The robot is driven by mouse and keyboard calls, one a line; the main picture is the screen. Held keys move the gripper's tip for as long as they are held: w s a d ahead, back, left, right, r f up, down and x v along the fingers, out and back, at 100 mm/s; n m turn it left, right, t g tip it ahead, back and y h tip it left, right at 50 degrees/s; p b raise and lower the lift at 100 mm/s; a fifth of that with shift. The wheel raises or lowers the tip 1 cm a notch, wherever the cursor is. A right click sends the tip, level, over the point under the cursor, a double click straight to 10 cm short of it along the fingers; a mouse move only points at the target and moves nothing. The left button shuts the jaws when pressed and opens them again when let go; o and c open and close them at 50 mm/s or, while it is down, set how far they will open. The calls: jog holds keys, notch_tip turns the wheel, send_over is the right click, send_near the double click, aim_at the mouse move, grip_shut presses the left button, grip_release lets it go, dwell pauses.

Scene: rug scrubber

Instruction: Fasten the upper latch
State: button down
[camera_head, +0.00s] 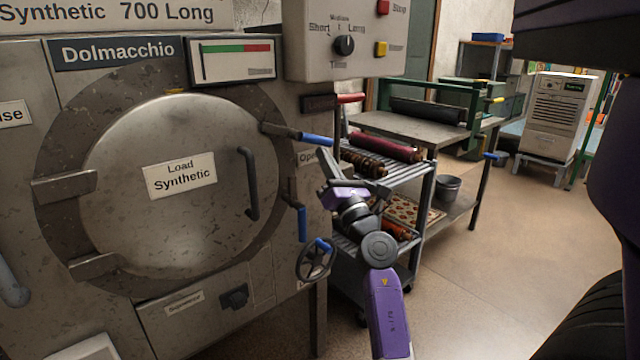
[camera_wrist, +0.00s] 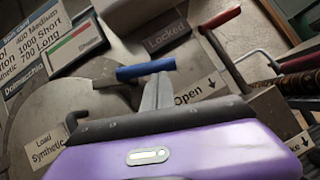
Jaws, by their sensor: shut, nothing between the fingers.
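The upper latch (camera_head: 280,131) is a dark lever with a blue handle (camera_head: 317,140) at the upper right rim of the round washer door (camera_head: 180,225). The lever points right, tilted slightly down. In the wrist view the blue handle (camera_wrist: 145,71) lies across the picture just beyond my fingertips. My gripper (camera_head: 331,168) is shut and empty, just below and right of that handle in the head view. My gripper also shows in the wrist view (camera_wrist: 158,88). I cannot tell whether it touches the handle. The door sits flat in its frame.
A lower latch with a blue handle (camera_head: 302,223) hangs downward, above a handwheel (camera_head: 315,259). A red-handled lever (camera_head: 350,98) sticks out at right, by a "Locked" label (camera_wrist: 167,36). A cart with rollers (camera_head: 385,148) stands close behind my gripper. Open floor (camera_head: 480,270) lies right.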

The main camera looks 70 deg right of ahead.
jog(key=shift+s+d+r+n+t+y, duration=0.2)
jog(key=shift+r+n+t+y, duration=0.25)
jog(key=shift+n, duration=0.4)
jog(key=shift+s+d+r+n+t+y, duration=0.1)
jog(key=shift+d+r+n+t+y, duration=0.25)
jog(key=shift+n, duration=0.45)
jog(key=shift+s+d+r+n+t+y, duration=0.1)
jog(key=shift+r+n+t+y, duration=0.35)
jog(key=shift+n, duration=0.4)
jog(key=f+b+v, duration=0.1)
jog(key=b+v, duration=0.1)
jog(key=v, duration=0.4)
jog(key=w+d+f+b+v, duration=0.1)
jog(key=b+v, duration=0.1)
jog(key=v, duration=0.5)
jog(key=shift+d+f, duration=0.25)
jog(key=shift+f, duration=0.1)
